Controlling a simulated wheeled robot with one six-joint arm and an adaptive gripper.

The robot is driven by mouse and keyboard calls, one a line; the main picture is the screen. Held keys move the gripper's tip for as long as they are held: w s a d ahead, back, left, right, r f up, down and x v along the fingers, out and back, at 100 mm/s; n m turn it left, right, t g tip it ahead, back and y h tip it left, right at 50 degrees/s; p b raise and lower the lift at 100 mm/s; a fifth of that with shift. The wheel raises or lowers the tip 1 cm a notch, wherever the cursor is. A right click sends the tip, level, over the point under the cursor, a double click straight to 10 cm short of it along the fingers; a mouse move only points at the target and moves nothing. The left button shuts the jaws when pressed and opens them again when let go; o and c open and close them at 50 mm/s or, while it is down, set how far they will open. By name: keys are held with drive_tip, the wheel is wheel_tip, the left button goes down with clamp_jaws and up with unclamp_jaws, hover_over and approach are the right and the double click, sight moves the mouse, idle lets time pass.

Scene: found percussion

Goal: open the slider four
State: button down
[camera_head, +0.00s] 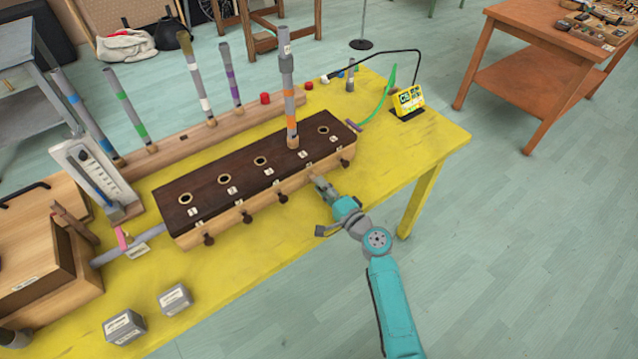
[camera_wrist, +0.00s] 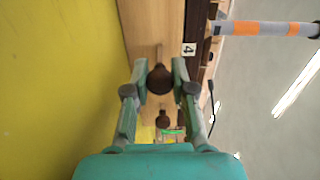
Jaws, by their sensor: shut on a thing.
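A long wooden chest with a dark top (camera_head: 240,180) lies on the yellow table. Slider knobs stick out along its front side. Slider four's dark round knob (camera_wrist: 160,79) sits between my fingertips in the wrist view, beside a label marked 4 (camera_wrist: 189,49). My gripper (camera_head: 318,182) is shut on this knob; it also shows in the wrist view (camera_wrist: 160,72). In the head view my gripper hides the knob. A grey pipe with orange bands (camera_head: 290,105) stands upright in the chest top near this slider.
Other knobs show on the chest, such as the rightmost one (camera_head: 345,163). A rack (camera_head: 180,145) with banded pipes stands behind. Two grey blocks (camera_head: 124,328) (camera_head: 175,300) lie at front left. The yellow table (camera_head: 270,255) is clear in front of the chest.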

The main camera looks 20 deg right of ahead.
drive_tip(key=c, duration=1.2)
unclamp_jaws()
drive_tip(key=v, duration=1.2)
